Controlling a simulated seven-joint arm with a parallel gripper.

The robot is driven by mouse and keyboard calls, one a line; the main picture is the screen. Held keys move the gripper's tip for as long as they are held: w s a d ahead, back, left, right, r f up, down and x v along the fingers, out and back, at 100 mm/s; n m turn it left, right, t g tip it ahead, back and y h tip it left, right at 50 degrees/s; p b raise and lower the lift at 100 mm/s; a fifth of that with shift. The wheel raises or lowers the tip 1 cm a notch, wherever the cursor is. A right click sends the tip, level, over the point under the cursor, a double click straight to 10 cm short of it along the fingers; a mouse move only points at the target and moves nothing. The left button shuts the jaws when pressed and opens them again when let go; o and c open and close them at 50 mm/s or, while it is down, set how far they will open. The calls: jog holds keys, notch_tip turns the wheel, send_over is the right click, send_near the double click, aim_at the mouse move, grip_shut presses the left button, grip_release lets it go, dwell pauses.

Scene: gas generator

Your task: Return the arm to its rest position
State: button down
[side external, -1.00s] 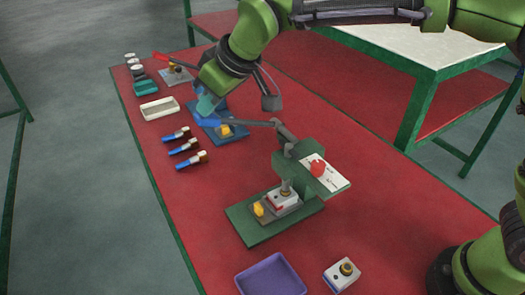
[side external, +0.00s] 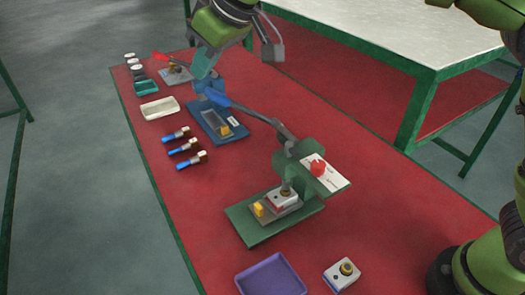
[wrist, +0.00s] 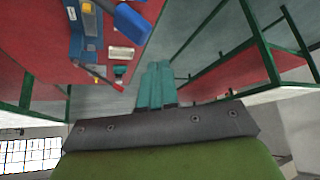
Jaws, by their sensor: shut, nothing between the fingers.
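My gripper (side external: 207,62) is shut and empty, with teal fingers, in the side external view. It is above the far part of the red table, over the blue fixture (side external: 222,128). In the wrist view the teal fingers of my gripper (wrist: 157,75) lie side by side. Beyond them the blue fixture (wrist: 88,48) and a blue handle (wrist: 131,20) show at upper left. My green arm reaches in from the top of the side external view, and its upper part is cut off by the frame.
A green press (side external: 300,185) with a raised blue-ended lever (side external: 250,113) stands mid-table. A purple tray (side external: 270,276) and a white block (side external: 342,274) lie near the front. A cream tray (side external: 160,108) and several blue-tipped parts (side external: 184,147) lie at left. A white-topped table (side external: 410,40) stands behind.

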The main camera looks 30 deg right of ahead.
jog(key=shift+r, duration=0.25)
jog(key=shift+d, duration=0.25)
jog(key=s+d+m, duration=0.2)
jog(key=s+d, duration=0.3)
jog(key=d, duration=0.4)
jog(key=s+d+m, duration=0.3)
jog(key=s+d, duration=0.1)
jog(key=d, duration=0.4)
jog(key=s+d+f+m, duration=0.2)
jog(key=s+d+f, duration=0.3)
jog(key=s, duration=0.2)
jog(key=s+d+f+m+t+h, duration=0.1)
jog(key=s+d+f+m, duration=0.2)
jog(key=s+d+f, duration=0.2)
jog(key=s, duration=0.2)
jog(key=shift+s+d, duration=0.15)
jog(key=shift+s, duration=0.15)
